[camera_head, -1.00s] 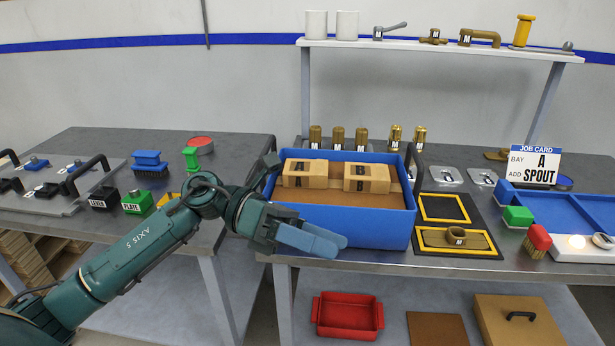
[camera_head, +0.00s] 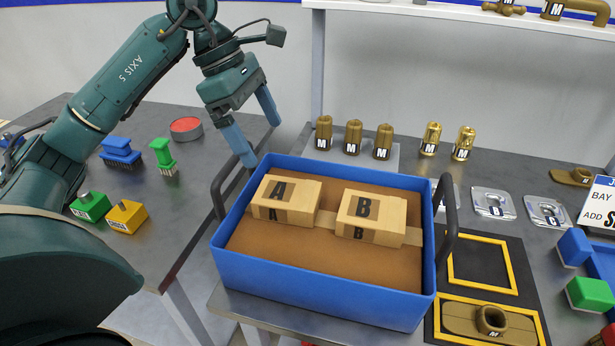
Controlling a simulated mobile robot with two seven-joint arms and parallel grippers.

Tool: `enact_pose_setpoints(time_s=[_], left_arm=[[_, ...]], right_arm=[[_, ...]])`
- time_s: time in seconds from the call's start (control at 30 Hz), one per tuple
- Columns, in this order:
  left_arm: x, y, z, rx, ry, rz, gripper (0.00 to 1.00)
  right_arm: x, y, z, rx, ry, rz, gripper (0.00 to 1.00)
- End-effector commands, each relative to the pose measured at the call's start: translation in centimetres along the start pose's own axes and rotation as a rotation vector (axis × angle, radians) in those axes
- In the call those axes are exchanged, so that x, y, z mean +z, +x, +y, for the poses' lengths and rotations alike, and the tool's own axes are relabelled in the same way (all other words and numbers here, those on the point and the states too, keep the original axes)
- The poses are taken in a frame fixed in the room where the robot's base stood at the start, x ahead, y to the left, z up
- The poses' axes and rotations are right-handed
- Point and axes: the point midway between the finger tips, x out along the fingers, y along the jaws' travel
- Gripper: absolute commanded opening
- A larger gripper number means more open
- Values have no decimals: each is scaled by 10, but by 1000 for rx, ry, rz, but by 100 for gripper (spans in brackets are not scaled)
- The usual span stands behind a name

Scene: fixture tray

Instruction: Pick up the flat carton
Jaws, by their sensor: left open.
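Two tan cardboard cartons, carton A (camera_head: 288,198) and carton B (camera_head: 371,215), sit side by side inside a blue tray (camera_head: 310,291). A tan strip (camera_head: 326,221) shows between them, and a brown sheet (camera_head: 300,255) covers the tray floor. I cannot tell which of these is the flat carton. My left gripper (camera_head: 259,138) is open and empty, with blue fingers pointing down. It is above the tray's back left corner, up and left of carton A. My right gripper is not in view.
Dark handles (camera_head: 447,217) rise at the tray's sides. Several brass fittings (camera_head: 354,137) stand behind it. A black mat with yellow frames (camera_head: 485,263) lies to the right. Brushes and coloured blocks (camera_head: 127,216) are on the left table, with a gap between the tables.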

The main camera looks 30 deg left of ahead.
Motion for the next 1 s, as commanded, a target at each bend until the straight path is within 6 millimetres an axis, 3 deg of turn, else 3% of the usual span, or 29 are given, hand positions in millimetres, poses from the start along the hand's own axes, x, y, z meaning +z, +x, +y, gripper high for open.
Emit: enact_pose_setpoints(time_s=[0.13,0.37,0.67,1.0], left_arm=[[0,15,0,-5,-1,1,98],[0,59,-1,-6,0,0,98],[-1,85,-1,-3,-1,-1,98],[-6,129,-2,-4,0,-2,98]], right_arm=[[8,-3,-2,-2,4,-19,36],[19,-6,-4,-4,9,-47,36],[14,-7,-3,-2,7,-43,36],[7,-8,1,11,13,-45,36]])
